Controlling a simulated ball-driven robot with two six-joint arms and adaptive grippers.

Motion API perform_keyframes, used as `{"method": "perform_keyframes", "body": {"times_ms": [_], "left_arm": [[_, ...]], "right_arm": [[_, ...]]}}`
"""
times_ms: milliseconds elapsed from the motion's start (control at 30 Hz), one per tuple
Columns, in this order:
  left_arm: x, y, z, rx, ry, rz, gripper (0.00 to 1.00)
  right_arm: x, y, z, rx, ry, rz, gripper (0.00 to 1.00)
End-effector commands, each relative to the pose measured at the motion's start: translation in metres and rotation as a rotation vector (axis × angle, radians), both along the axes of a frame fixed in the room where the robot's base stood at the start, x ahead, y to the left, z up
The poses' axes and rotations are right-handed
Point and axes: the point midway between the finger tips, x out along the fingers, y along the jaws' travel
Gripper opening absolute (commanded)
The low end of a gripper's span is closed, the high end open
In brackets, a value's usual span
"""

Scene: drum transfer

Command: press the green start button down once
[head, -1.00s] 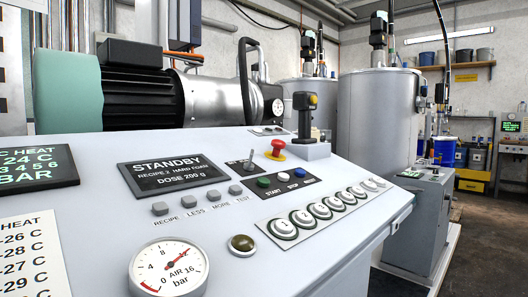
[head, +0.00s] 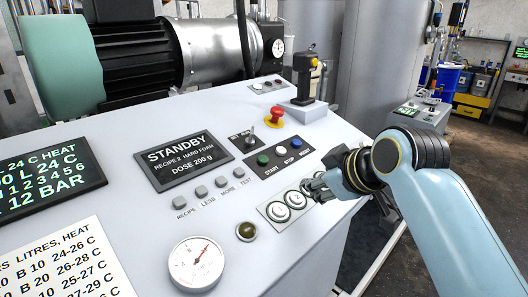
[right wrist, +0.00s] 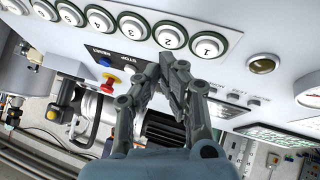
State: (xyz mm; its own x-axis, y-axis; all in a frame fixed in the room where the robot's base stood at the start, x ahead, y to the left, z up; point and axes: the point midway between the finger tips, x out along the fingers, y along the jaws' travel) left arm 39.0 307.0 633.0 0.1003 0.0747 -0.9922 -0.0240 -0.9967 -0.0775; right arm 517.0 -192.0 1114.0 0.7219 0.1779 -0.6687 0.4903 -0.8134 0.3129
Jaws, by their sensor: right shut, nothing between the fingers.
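The green start button (head: 263,160) sits at the left end of a small dark plate on the sloped light-grey console (head: 120,150), above the word START. To its right on the plate are a white button (head: 281,151) and a blue button (head: 296,142). My right gripper (head: 312,187) is shut and empty. In the head view it is over the row of round numbered buttons, to the lower right of the green button and apart from it. In the right wrist view its fingers (right wrist: 160,66) cover part of the plate, and I cannot make out the green button there. My left gripper is not in view.
A red mushroom button (head: 274,115) and an upright joystick (head: 305,75) stand behind the plate. A small toggle switch (head: 250,139) is close by. The numbered buttons (head: 278,211) lie in front. A STANDBY display (head: 183,158) is to the left.

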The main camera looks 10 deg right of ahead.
Motion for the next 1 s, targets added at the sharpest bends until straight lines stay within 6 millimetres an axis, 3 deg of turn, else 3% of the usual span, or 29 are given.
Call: {"method": "perform_keyframes", "body": {"times_ms": [33,100,200,300,500,1000], "left_arm": [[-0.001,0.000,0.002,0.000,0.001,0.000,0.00],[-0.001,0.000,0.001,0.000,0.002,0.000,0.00],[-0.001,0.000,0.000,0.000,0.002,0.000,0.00],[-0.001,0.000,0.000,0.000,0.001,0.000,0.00],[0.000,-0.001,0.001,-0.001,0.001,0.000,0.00],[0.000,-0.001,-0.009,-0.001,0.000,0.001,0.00]], "right_arm": [[0.027,0.011,0.021,-0.011,-0.061,0.044,0.00],[0.056,0.024,0.043,-0.035,-0.137,0.099,0.00],[0.088,0.038,0.071,-0.068,-0.225,0.160,0.00],[0.108,0.048,0.090,-0.093,-0.284,0.198,0.00],[0.120,0.055,0.104,-0.111,-0.325,0.223,0.00],[0.122,0.056,0.094,-0.110,-0.323,0.221,0.00]]}}
